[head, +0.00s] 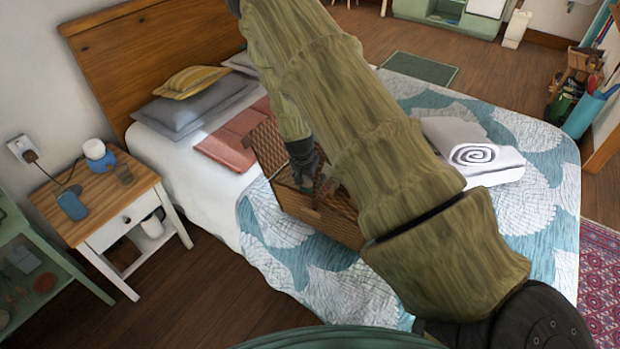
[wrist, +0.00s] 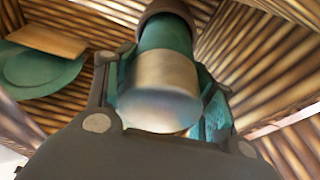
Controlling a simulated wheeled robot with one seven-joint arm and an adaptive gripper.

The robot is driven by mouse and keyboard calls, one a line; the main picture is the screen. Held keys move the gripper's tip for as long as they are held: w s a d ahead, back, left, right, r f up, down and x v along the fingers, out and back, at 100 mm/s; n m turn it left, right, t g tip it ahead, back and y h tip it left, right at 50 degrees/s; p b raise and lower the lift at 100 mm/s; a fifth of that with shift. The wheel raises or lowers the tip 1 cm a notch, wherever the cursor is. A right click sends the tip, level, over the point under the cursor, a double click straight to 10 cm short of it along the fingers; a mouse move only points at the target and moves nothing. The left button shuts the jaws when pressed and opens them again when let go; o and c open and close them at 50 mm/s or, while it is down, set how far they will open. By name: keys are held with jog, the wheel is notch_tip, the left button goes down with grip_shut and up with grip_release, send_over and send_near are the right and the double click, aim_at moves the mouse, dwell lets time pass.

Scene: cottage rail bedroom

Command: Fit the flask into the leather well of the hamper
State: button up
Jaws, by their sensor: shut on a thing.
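The wicker hamper (head: 335,222) stands open on the bed, partly hidden by my arm. My gripper (head: 305,170) is down inside it. In the wrist view my gripper (wrist: 163,92) is shut on the flask (wrist: 160,85), a green cylinder with a pale metallic near end. The flask's far end meets a round brown leather-like piece (wrist: 168,10), seemingly the leather well. I cannot tell how deep the flask sits in it. The flask is not clearly visible in the head view.
Green plates (wrist: 45,72) and a wooden board (wrist: 48,40) lie at the left inside the hamper. Its wicker walls (wrist: 255,55) rise close around my gripper. A folded towel (head: 475,160) and pillows (head: 190,110) lie on the bed; a nightstand (head: 95,210) stands left.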

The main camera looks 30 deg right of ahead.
jog(key=shift+f, duration=0.2)
jog(key=o, duration=1.3)
jog(key=shift+o, duration=0.2)
jog(key=shift+r, duration=0.3)
jog(key=shift+b+v, duration=2.05)
jog(key=shift+v, duration=3.9)
jog(key=shift+a, duration=0.15)
jog(key=shift+f, duration=0.1)
